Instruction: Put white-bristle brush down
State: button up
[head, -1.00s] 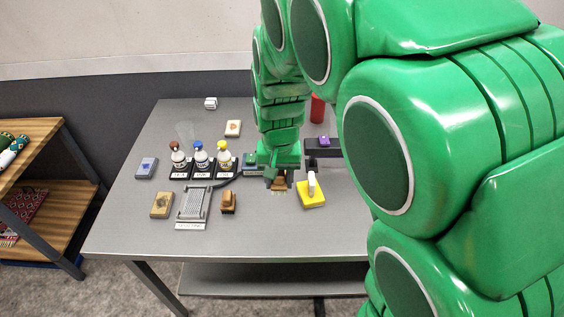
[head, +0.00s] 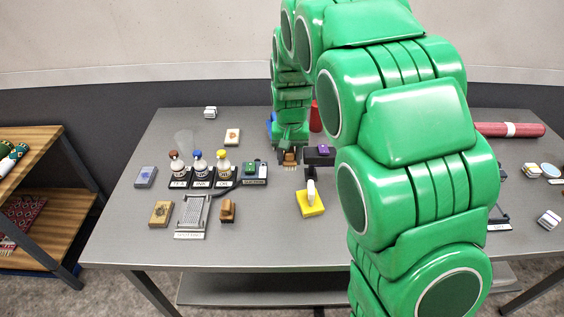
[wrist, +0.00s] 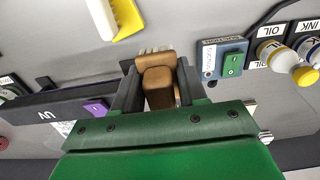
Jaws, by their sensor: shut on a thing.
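My gripper (head: 290,153) is shut on a brown wooden brush (wrist: 158,84). In the wrist view the brush sits between the two dark fingers, its pale bristles (wrist: 155,50) showing past the far edge of the block. In the head view the held brush (head: 289,160) is small, over the back middle of the grey table (head: 262,232). It is behind the yellow block with a white handle and left of the dark UV bar. I cannot tell whether the bristles touch the table.
A yellow block (head: 312,210), another brown brush (head: 228,211), a grey metal tray (head: 193,213) and labelled bottles (head: 198,163) stand nearby. The UV bar (head: 318,157) and a switch box (head: 254,171) flank the gripper. Bare table lies in front. My arm hides part of the right side.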

jog(key=w+f, duration=0.2)
jog(key=w+a+f, duration=0.1)
jog(key=w+f, duration=0.1)
jog(key=w, duration=0.1)
jog(key=w+f, duration=0.2)
jog(key=w, duration=0.1)
jog(key=shift+w+a+f, duration=0.2)
jog(key=shift+a+f, duration=0.05)
jog(key=shift+a, duration=0.1)
jog(key=shift+w+a+f, duration=0.1)
jog(key=shift+w+f, duration=0.5)
jog(key=shift+f, duration=0.25)
jog(key=shift+w+f, duration=0.1)
jog(key=shift+f, duration=1.4)
jog(key=shift+f, duration=0.15)
jog(key=o, duration=1.1)
